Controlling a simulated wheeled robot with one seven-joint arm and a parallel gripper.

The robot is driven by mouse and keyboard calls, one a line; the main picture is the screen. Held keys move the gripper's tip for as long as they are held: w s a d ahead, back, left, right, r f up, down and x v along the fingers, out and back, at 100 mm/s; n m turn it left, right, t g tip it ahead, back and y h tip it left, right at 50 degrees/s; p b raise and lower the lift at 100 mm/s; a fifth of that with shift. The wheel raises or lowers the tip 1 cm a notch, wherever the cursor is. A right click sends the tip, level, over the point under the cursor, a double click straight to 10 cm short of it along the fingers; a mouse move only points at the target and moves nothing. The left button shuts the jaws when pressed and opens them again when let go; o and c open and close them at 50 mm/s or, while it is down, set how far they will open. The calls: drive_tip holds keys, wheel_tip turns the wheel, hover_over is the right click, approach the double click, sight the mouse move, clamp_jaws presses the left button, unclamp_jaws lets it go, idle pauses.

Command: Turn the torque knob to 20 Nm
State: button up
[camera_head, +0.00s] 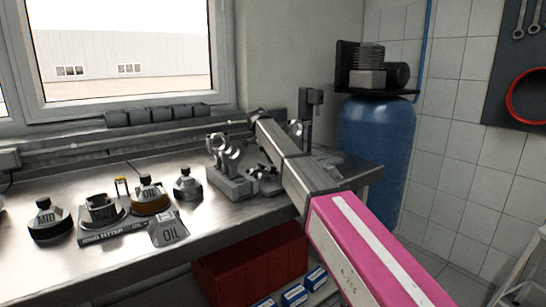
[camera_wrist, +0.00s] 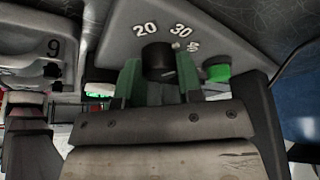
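The torque knob (camera_wrist: 158,62) is a short black cylinder on a grey sloped panel (camera_wrist: 225,35) in the wrist view. White numbers 20, 30 and a partly hidden one, seemingly 40, curve around it. A small pale mark at the knob's upper right edge points toward 30. My gripper (camera_wrist: 158,78) has its green fingers on either side of the knob, very close to it. Whether they touch it is not clear. In the head view my arm reaches over the bench, and the knob cannot be made out.
A round green button (camera_wrist: 217,72) sits just right of my right finger. The metal bench (camera_head: 105,180) holds oil bottles (camera_head: 187,184) and an engine part (camera_head: 232,182). A blue tank (camera_head: 378,150) stands right of the bench. A red crate (camera_head: 235,275) is underneath.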

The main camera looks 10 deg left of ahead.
drive_tip(key=shift+s+n+t, duration=0.15)
drive_tip(key=shift+n+t, duration=0.25)
drive_tip(key=shift+n, duration=0.7)
drive_tip(key=shift+n+t+y, duration=0.3)
drive_tip(key=shift+n+t, duration=0.2)
drive_tip(key=shift+n, duration=0.8)
drive_tip(key=o, duration=0.9)
drive_tip(key=v, duration=1.1)
